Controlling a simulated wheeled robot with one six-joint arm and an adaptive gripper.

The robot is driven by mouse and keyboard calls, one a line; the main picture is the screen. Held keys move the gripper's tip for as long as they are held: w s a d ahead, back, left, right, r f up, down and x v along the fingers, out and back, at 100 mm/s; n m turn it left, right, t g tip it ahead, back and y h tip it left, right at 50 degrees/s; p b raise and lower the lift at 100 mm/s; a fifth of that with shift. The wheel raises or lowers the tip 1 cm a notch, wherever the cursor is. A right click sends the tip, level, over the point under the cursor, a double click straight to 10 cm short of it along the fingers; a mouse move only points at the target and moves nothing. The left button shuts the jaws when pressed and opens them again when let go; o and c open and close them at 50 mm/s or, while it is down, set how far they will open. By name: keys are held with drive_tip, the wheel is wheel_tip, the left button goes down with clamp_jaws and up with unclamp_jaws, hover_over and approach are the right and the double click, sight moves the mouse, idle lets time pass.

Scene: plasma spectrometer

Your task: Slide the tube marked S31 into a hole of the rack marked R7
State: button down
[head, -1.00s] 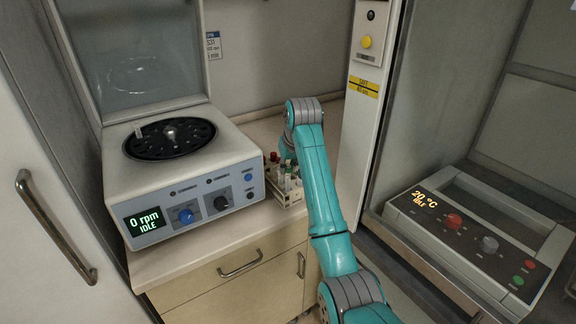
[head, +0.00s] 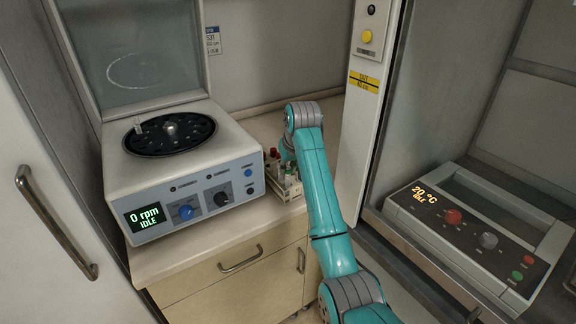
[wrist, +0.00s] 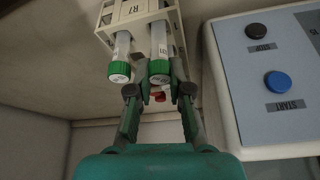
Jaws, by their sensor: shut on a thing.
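The rack marked R7 (wrist: 128,14) is a pale frame at the top of the wrist view; in the head view the rack (head: 288,191) stands right of the centrifuge, partly behind my arm. My gripper (wrist: 158,90) is shut on a green-capped tube (wrist: 159,50), gripped at its cap. The tube's far end runs into the rack's outline; how deep it sits I cannot tell. Its cap lettering is too small to read surely as S31. A second green-capped tube (wrist: 121,55) stands in the rack just left of it. In the head view my arm mostly hides the gripper.
The centrifuge (head: 150,185) stands close beside the rack, its lid raised; its button panel (wrist: 275,80) is right of my gripper in the wrist view. A red-capped object (wrist: 158,97) shows beyond the fingers. A pillar (head: 365,90) stands right of my arm.

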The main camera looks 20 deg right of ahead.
drive_tip(key=shift+f, duration=0.15)
drive_tip(key=c, duration=1)
unclamp_jaws()
